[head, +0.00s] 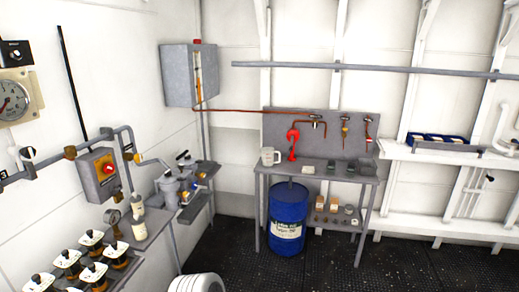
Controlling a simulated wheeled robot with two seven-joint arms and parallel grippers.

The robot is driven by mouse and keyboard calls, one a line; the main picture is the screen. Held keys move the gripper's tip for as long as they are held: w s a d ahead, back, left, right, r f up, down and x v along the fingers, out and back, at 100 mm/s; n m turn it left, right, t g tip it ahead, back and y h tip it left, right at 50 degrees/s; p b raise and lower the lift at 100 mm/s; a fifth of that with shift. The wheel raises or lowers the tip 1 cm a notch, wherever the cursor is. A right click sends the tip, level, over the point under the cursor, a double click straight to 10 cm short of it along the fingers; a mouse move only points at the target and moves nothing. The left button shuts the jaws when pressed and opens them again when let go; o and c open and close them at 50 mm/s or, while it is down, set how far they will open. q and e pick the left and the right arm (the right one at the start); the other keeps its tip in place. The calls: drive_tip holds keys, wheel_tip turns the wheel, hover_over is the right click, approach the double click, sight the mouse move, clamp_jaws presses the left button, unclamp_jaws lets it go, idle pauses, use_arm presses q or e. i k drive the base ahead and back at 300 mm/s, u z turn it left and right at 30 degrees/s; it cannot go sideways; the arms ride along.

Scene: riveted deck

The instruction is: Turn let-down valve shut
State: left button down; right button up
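No part in view is clearly marked as the let-down valve. A grey pipe (48,162) with brass fittings (70,152) runs along the left wall. A brass valve (137,158) sits on it just right of a grey box with a red button (104,170). A grey filter-like unit with small dark handles (182,160) stands farther right on a wall shelf. Several black-knobbed fittings on white plates (92,238) stand at the lower left. The handle positions are too small to read. Neither of my grippers is in view.
A pressure gauge (14,102) hangs at far left. A grey cabinet (188,75) is on the wall. A workbench (345,178) with tools stands at the back, a blue drum (288,215) below it. A white ribbed round thing (196,284) is at the bottom. Dark floor is clear at right.

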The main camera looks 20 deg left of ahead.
sight(138, 157)
drive_tip(key=u, duration=0.2)
drive_tip(key=i, duration=1.95)
drive_tip(key=u, duration=1.45)
drive_tip(key=i, duration=0.95)
drive_tip(key=u, duration=1.2)
